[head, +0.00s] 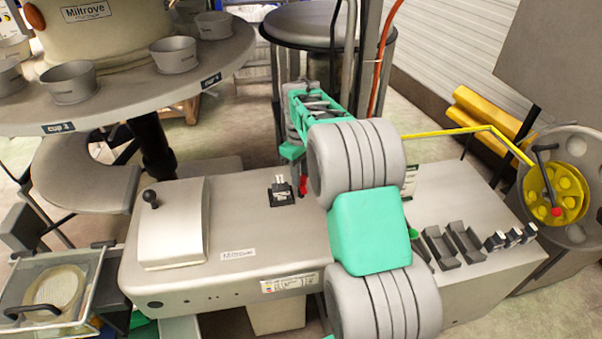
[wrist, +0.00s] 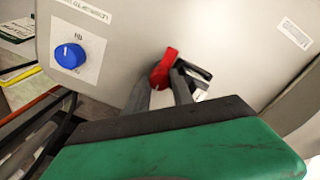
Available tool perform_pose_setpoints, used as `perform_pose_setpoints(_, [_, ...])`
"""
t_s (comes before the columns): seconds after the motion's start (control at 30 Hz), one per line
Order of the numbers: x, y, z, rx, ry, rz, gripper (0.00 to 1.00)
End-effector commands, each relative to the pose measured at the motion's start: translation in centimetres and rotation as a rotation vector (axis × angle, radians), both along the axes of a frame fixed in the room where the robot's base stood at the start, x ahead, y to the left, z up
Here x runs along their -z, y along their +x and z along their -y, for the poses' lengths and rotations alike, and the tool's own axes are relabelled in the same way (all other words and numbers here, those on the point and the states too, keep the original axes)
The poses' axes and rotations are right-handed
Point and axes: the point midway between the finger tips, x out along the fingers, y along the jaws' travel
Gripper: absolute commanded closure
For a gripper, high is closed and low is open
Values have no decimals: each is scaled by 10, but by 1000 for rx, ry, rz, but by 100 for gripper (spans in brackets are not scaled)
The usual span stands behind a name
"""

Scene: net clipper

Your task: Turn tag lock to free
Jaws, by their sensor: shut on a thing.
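A small red lever (wrist: 163,68) sticks out from a pale grey panel (wrist: 225,45) in the wrist view. My gripper (wrist: 163,88) has its grey fingers on either side of the lever's lower part and is shut on it. The lever's base is partly hidden by the fingers. No readable label names it as the tag lock. In the head view my gripper (head: 297,168) is at the far side of the bench, partly behind my arm, and red (head: 303,186) shows just below it.
A blue knob (wrist: 70,55) sits left of the lever. A black-and-silver piece (wrist: 197,76) is close on its right. The grey Milltrove bench (head: 265,235) carries a small black device (head: 281,190). A yellow bar (head: 450,132) and a round cup table (head: 215,65) stand nearby.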

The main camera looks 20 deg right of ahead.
Motion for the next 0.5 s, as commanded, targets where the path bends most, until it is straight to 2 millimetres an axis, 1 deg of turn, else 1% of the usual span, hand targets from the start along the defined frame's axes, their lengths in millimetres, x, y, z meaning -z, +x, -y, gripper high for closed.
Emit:
perform_pose_setpoints(0.47, [-1,1,0,-14,0,2,100])
perform_pose_setpoints(0.5, [-1,1,0,-14,-1,2,70])
